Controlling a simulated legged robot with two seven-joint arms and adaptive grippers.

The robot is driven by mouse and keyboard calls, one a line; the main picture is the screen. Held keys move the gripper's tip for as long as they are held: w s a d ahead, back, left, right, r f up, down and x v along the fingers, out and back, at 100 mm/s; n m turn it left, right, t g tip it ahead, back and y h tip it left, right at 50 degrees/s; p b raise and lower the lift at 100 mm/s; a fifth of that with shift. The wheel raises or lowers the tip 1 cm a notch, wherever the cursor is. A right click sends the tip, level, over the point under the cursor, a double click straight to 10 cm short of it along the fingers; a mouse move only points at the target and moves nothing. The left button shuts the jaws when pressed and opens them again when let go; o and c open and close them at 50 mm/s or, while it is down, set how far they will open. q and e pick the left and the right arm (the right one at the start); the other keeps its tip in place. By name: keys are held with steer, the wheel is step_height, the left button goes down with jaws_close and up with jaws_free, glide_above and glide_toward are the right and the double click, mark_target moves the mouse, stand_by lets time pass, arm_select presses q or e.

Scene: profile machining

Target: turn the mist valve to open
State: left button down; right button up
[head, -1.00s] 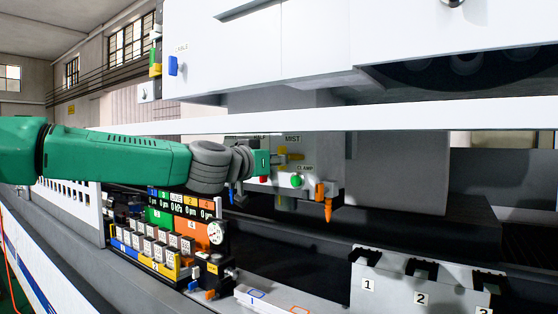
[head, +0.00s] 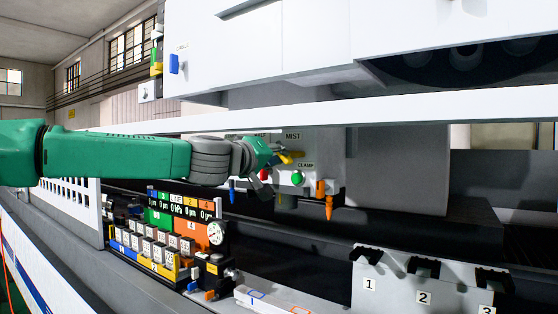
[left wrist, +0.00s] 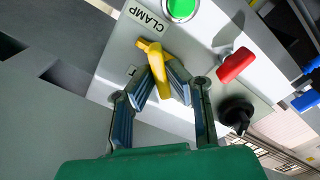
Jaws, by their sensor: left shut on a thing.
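The yellow mist valve handle (head: 290,157) is on the grey panel (head: 325,160), below the MIST label. My left gripper (head: 277,156) reaches it from the left and is shut on it. In the left wrist view, the yellow handle (left wrist: 154,62) sits between the two blue-padded fingers (left wrist: 162,84). Its end sticks out past the fingertips and looks tilted. The fingers hide part of the valve body and its label. My right gripper is not in view.
A green CLAMP button (head: 297,179) and a red knob (head: 263,175) are close by. An orange nozzle (head: 328,208) hangs at the panel's lower right. A long white rail (head: 400,117) crosses above the arm. A numbered grey rack (head: 400,285) stands at lower right.

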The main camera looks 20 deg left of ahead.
arm_select(q)
steer(key=shift+a+r+n, duration=0.2)
steer(key=shift+r+n, duration=0.1)
steer(key=shift+r+n+b, duration=0.1)
steer(key=shift+n+b, duration=0.45)
steer(key=shift+n, duration=1.55)
steer(key=n+b, duration=0.1)
steer(key=n, duration=0.3)
steer(key=c, duration=1.4)
jaws_free()
steer(key=shift+w, duration=0.1)
steer(key=shift+c, duration=0.2)
steer(key=shift+f, duration=0.2)
